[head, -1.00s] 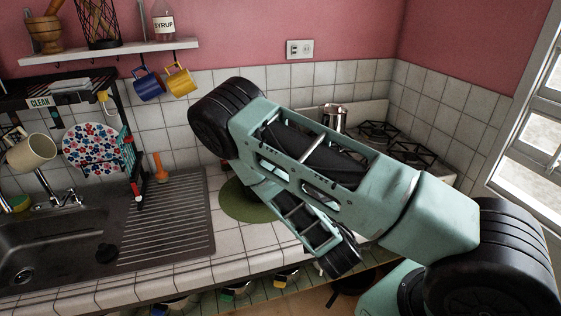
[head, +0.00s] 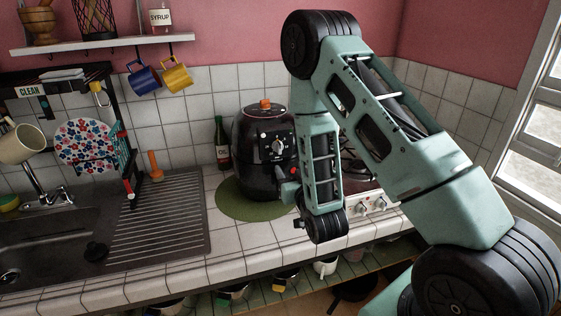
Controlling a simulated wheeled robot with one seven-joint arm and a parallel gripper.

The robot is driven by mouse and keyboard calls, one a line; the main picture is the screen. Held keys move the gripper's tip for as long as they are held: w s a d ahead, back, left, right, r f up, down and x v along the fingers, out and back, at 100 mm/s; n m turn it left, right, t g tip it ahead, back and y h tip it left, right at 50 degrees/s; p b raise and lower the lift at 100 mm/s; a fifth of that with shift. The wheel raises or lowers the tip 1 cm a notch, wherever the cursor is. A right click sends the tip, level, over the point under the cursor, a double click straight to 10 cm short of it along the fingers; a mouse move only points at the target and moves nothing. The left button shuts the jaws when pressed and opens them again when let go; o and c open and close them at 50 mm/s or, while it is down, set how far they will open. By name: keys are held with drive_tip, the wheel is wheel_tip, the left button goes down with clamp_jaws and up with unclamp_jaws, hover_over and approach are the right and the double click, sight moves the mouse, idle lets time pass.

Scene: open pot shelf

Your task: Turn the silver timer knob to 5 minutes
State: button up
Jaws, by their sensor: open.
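A black air fryer (head: 255,150) with an orange piece on top stands on a round green mat (head: 232,204) on the tiled counter. A silver knob (head: 278,146) shows on its front panel, facing right of the camera. The knob's markings and setting are too small to read. My arm comes in from the right and bends down in front of the stove. My gripper (head: 299,223) shows only as a small dark part at the arm's lower end, below and right of the knob and apart from it. It is open and holds nothing visible.
A dark bottle (head: 221,143) stands left of the fryer. The sink (head: 60,240) and dish rack lie further left. The stove (head: 370,206), with its own knobs, is right of the fryer, partly behind my arm. Counter in front of the mat is clear.

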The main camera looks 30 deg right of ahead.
sight(280, 152)
drive_tip(key=b, duration=0.2)
drive_tip(key=w+b, duration=0.1)
drive_tip(key=b, duration=0.2)
drive_tip(key=shift+w+d+f, duration=0.15)
drive_tip(key=shift+d+f, duration=0.1)
drive_tip(key=b, duration=0.3)
drive_tip(key=shift+w, duration=0.15)
drive_tip(key=p+x, duration=0.1)
drive_tip(key=x, duration=0.1)
drive_tip(key=p+x, duration=0.1)
drive_tip(key=x, duration=0.2)
drive_tip(key=p+x, duration=0.1)
drive_tip(key=x, duration=0.1)
drive_tip(key=shift+w+d+r+p, duration=0.15)
drive_tip(key=shift+w+r+p, duration=0.15)
drive_tip(key=shift+r+p, duration=0.05)
drive_tip(key=shift+w+d+f, duration=0.1)
drive_tip(key=shift+w+d, duration=0.05)
drive_tip(key=shift+w, duration=0.4)
drive_tip(key=c, duration=1)
